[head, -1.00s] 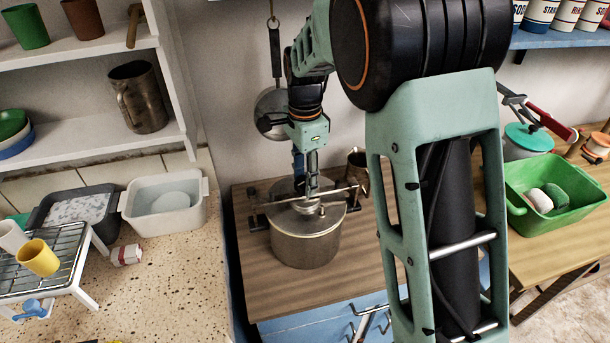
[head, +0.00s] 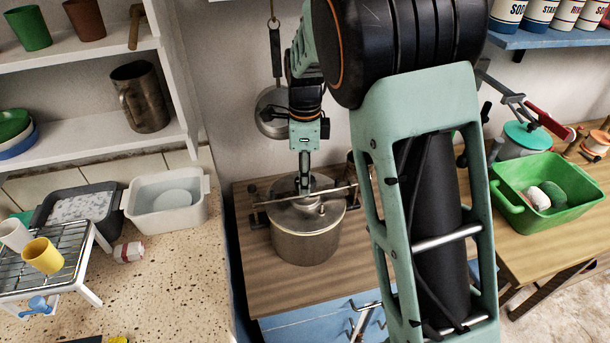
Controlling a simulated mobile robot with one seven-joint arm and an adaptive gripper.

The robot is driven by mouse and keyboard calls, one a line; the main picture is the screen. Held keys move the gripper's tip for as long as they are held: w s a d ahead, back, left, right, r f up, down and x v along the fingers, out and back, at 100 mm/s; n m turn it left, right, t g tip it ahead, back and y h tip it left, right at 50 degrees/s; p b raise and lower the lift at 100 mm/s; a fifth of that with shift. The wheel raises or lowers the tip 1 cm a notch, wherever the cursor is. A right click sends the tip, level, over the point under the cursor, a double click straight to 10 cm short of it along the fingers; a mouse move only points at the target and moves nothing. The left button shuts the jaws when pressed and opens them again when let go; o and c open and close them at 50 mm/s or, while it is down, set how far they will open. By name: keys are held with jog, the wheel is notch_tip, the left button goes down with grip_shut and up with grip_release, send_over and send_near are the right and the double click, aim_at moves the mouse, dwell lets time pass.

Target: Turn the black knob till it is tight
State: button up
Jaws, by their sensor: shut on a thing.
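A steel pot (head: 306,246) with a metal lid (head: 325,215) stands on the wooden top of a blue cabinet. A thin bar (head: 341,188) lies across the lid. My gripper (head: 304,189) points down at the middle of the lid and is shut there. The black knob is hidden by my gripper's fingers, so I cannot make out its shape or how tight it is. A dark side handle (head: 258,219) shows at the pot's left.
A metal mug (head: 356,172) stands behind the pot, partly hidden by my arm. A pan (head: 272,112) hangs on the wall behind. A green tub (head: 548,205) is at right; a white basin (head: 166,203) is on the left counter.

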jog(key=o, duration=1.2)
jog(key=shift+c, duration=0.2)
jog(key=shift+r, duration=0.1)
notch_tip(320, 180, up, 12)
